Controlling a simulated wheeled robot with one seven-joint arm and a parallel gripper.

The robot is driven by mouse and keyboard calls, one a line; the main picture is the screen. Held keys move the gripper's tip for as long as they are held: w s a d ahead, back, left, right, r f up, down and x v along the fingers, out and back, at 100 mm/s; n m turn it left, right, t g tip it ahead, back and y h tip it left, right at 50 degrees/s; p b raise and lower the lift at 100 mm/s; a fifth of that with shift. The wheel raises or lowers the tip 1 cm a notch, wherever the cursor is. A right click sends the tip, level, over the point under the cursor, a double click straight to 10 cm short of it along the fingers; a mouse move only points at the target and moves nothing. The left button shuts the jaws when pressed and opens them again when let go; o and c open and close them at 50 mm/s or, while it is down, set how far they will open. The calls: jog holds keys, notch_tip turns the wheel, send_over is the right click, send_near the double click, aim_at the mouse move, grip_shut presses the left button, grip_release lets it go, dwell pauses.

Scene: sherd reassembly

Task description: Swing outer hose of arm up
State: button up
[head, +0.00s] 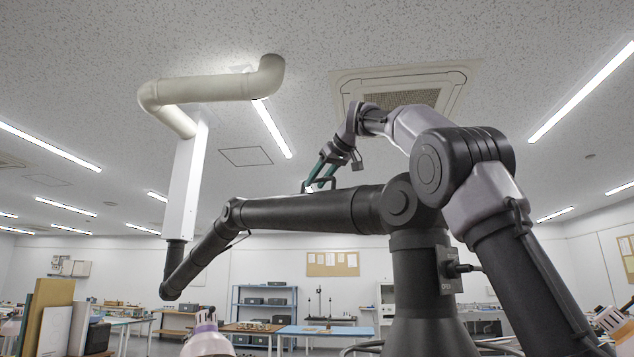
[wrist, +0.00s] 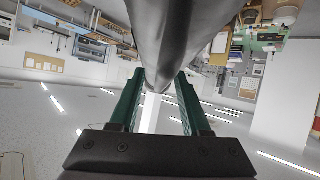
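The fume arm hangs from a white ceiling column (head: 187,180). Its black inner hose (head: 200,257) slopes up to an elbow joint (head: 232,213). The black outer hose (head: 295,214) runs nearly level from there to a joint (head: 400,203) above the flared black hood (head: 425,315). My gripper (head: 315,186) is over the top of the outer hose, near a small dark bracket there. Its green fingers stand apart in the wrist view (wrist: 160,77), with a dark hose (wrist: 172,35) beyond and between the tips. I see nothing clamped; contact is unclear.
A cream duct (head: 215,88) bends along the ceiling near a vent (head: 375,100). Blue shelves (head: 264,307), benches and upright boards (head: 50,310) stand lower down. Free air lies above the outer hose, below the ceiling.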

jog(key=shift+s, duration=0.1)
jog(key=v, duration=1)
jog(key=shift+s+d+r, duration=0.15)
jog(key=shift+s+d, duration=0.1)
